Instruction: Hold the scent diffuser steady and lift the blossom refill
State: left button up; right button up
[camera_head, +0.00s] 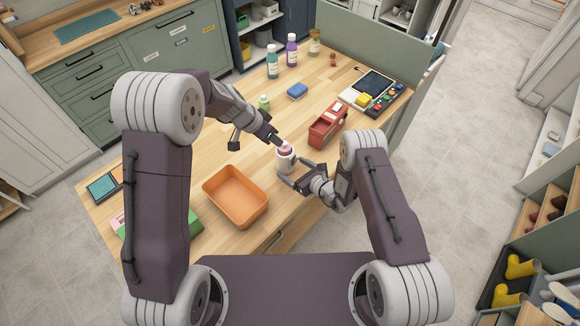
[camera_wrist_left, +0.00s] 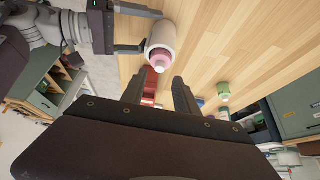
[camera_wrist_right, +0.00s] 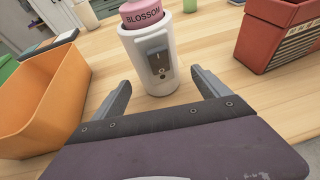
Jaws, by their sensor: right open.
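The white scent diffuser (camera_head: 286,164) stands upright on the wooden table. The pink blossom refill (camera_head: 286,149) sits in its top; its label reads BLOSSOM in the right wrist view (camera_wrist_right: 144,14). My right gripper (camera_head: 298,173) is open and low beside the diffuser. In the right wrist view (camera_wrist_right: 160,82) its fingers lie apart, one on each side of the diffuser's base, with visible gaps. My left gripper (camera_head: 281,143) is above and close to the refill. In the left wrist view (camera_wrist_left: 158,88) its fingers are apart and empty, with the refill (camera_wrist_left: 160,57) just beyond the tips.
An orange bin (camera_head: 236,197) stands left of the diffuser and a red box (camera_head: 328,124) to the right. Several bottles line the far side. Bare tabletop lies around the diffuser.

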aim_at(285, 164)
jog(key=x, duration=0.4)
jog(key=shift+w+a+f, duration=0.1)
jog(key=shift+w+a, duration=0.1)
jog(key=shift+a, duration=0.2)
jog(key=shift+w+a+f, duration=0.1)
jog(key=shift+w+f, duration=0.05)
jog(key=shift+w, duration=0.15)
